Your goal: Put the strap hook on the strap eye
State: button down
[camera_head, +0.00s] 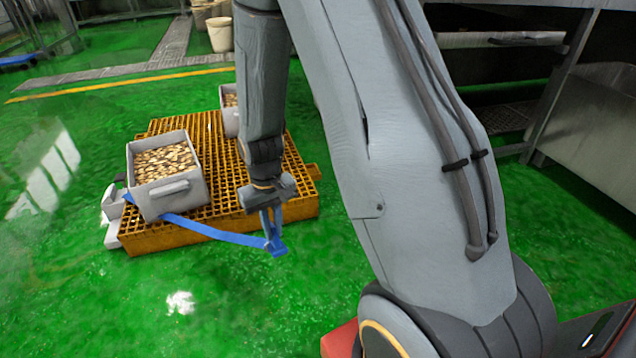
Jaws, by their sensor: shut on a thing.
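My gripper (272,237) points down at the near right side of the yellow grating platform (240,232). It is shut on the blue strap hook (278,250), at the end of a blue strap (215,235). The strap runs left from the gripper, past the near side of a grey crate (178,202), to the platform's left end. The hook is small here and its exact shape is hard to make out. I cannot pick out the strap eye.
The crate is full of small brown pieces. A second similar crate (229,122) stands behind, partly hidden by my arm. Grey-white parts (112,215) sit at the platform's left end. Metal benches (600,120) stand at right.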

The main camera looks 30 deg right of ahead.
aim_at(311, 173)
jog(key=z, duration=0.95)
jog(key=i, duration=1.65)
